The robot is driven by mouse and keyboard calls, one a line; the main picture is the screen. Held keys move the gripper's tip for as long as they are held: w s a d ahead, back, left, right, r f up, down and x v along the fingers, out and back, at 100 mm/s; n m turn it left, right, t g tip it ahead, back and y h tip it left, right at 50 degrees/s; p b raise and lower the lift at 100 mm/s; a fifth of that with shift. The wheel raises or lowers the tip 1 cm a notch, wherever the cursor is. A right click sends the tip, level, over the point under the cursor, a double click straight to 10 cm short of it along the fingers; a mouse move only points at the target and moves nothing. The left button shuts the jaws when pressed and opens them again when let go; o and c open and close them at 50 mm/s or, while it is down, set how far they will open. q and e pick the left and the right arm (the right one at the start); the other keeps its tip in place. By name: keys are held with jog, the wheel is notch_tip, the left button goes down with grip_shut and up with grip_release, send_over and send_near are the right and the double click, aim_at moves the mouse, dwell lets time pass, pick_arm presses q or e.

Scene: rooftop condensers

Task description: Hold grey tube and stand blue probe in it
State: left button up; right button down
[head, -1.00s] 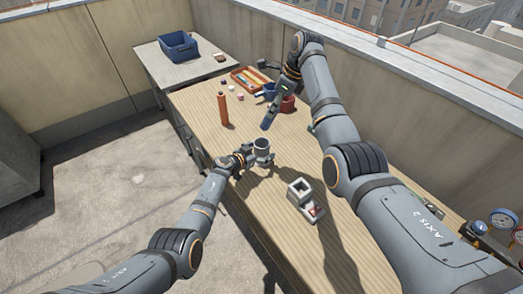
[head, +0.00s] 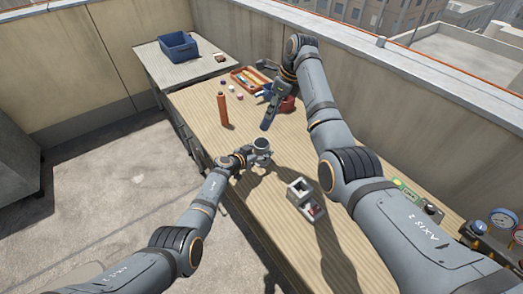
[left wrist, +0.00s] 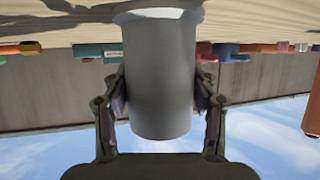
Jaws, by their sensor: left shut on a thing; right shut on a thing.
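The grey tube (head: 261,143) stands upright, held over the near-left part of the wooden table. My left gripper (head: 259,158) is shut on it. In the left wrist view the grey tube (left wrist: 160,75) fills the middle, with the fingers of my left gripper (left wrist: 162,100) pressed on both sides. The blue probe (head: 269,116) hangs steeply, slightly tilted, from my right gripper (head: 281,88), which is shut on it. The probe's lower end is apart from the tube, behind and above it in the head view. The tube's inside cannot be made out.
An orange cylinder (head: 222,109) stands left of the probe. A red tray (head: 246,79) with coloured items and a red container (head: 288,104) are farther back. A blue bin (head: 179,46) is on the side table.

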aim_at(269, 124)
jog(key=m, duration=0.2)
jog(key=a+f+m+t+h, duration=0.1)
jog(key=m, duration=0.1)
jog(key=shift+w, duration=0.15)
jog(key=m, duration=0.3)
jog(key=shift+w+a+f+t+h, duration=0.1)
jog(key=shift+a+t+h, duration=0.1)
jog(key=shift+t+h, duration=0.2)
jog(key=shift+f, duration=3)
jog(key=c, duration=0.9)
grip_release()
jog(key=shift+r, duration=0.1)
jog(key=v, duration=1.1)
jog(key=shift+d+r, duration=0.15)
jog(key=shift+r, duration=0.2)
